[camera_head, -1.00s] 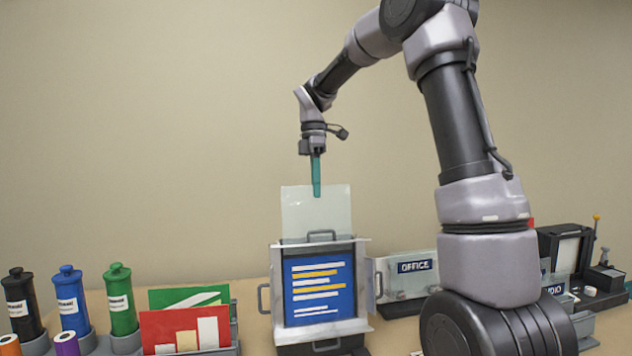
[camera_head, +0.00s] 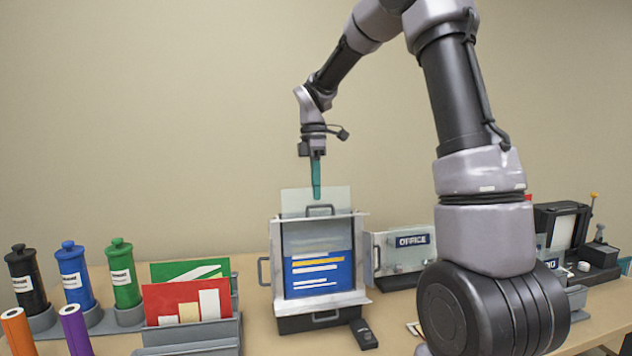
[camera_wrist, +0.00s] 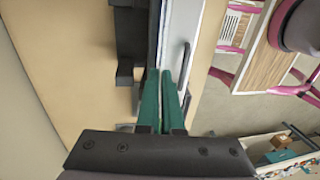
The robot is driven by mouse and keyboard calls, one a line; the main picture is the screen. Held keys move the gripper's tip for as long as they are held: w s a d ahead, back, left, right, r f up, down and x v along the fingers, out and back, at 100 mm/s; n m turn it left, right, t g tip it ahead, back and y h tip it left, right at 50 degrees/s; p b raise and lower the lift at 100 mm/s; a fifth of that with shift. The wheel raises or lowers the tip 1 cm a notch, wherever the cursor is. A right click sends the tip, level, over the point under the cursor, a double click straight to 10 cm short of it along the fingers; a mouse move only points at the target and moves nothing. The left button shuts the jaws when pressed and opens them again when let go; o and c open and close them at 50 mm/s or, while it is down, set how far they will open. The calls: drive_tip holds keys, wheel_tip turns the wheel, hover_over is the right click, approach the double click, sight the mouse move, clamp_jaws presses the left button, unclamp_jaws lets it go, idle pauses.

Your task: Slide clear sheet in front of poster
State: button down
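The clear sheet (camera_head: 296,203) stands upright, its upper part above the top of the upright frame (camera_head: 275,255). Its lower part is inside the frame, and the upper part of the blue poster (camera_head: 320,275) looks pale and greyed behind it. The poster's lower part is still vivid blue with white and yellow lines. My gripper (camera_head: 316,196) points down with its green fingers at the sheet's top edge, closed on it. In the wrist view the green fingers (camera_wrist: 162,95) are close together above the frame; the thin sheet is hard to make out between them.
Black, blue and green bottles (camera_head: 122,275) stand at left, beside a grey rack (camera_head: 205,335) with red and green cards. An OFFICE sign (camera_head: 412,240) stands right of the frame. A small black object (camera_head: 364,334) lies near the frame's base.

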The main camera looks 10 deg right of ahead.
drive_tip(key=shift+s+f, duration=0.15)
drive_tip(key=shift+f, duration=0.8)
drive_tip(key=c, duration=1)
unclamp_jaws()
wheel_tip(320, 180, up, 10)
drive_tip(key=w, duration=0.2)
drive_tip(key=s+d+m+t+y, duration=0.1)
drive_tip(key=s+d+m+t, duration=0.2)
drive_tip(key=s+m, duration=0.8)
drive_tip(key=s+d+r+m+t+y, duration=0.1)
drive_tip(key=s+d+m+t, duration=0.1)
drive_tip(key=s+m+t, duration=0.4)
drive_tip(key=shift+s+d+r+m, duration=0.2)
drive_tip(key=shift+s+d+m, duration=0.2)
drive_tip(key=shift+s+m, duration=2.45)
